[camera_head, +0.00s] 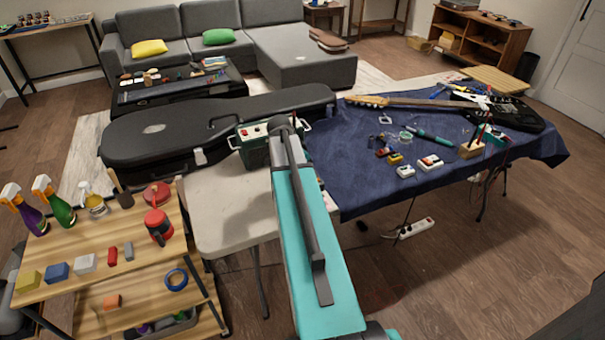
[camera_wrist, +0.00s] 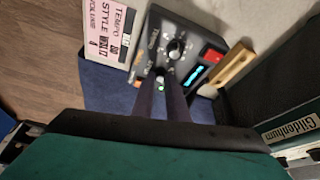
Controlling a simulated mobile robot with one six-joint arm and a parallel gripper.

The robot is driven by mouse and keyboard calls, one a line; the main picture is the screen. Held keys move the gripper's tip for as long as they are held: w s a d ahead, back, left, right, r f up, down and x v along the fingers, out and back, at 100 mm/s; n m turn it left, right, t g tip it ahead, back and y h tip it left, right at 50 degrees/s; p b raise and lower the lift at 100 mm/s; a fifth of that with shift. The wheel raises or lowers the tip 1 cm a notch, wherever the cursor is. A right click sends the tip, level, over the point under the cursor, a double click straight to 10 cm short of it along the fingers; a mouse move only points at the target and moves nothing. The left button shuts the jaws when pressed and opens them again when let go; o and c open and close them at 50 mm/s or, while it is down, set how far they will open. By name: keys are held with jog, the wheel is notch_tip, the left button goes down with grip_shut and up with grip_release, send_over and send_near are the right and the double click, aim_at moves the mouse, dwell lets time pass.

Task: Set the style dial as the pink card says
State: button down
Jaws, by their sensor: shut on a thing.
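The grey control box (camera_wrist: 187,58) is in the wrist view, on blue cloth. It has a black round knob (camera_wrist: 176,47), a lit blue display (camera_wrist: 196,76) and a red button (camera_wrist: 212,55). My gripper (camera_wrist: 162,82) reaches onto the box's near side. Its dark fingers are shut on a small dial (camera_wrist: 160,73), mostly hidden between the fingertips; its setting cannot be read. A small green light shows between the fingers. The pink card (camera_wrist: 108,30) stands beside the box, with words for tempo, style and volume; the style word looks like "WALTZ". In the head view my arm hides the gripper.
A wooden block (camera_wrist: 236,66) and a black case marked "Gildenhum" (camera_wrist: 290,125) lie right of the box. In the head view, a blue-covered table (camera_head: 365,180) holds a guitar (camera_head: 505,112) and small parts. A black guitar case (camera_head: 150,140) lies left, above a shelf with bottles (camera_head: 60,212).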

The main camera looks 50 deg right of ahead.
jog(key=c, duration=1.7)
grip_release()
jog(key=shift+c, duration=0.2)
jog(key=shift+r, duration=0.1)
jog(key=b+v, duration=0.2)
jog(key=v, duration=1.1)
jog(key=shift+a+r, duration=0.15)
jog(key=shift+r, duration=0.15)
jog(key=shift+f, duration=0.1)
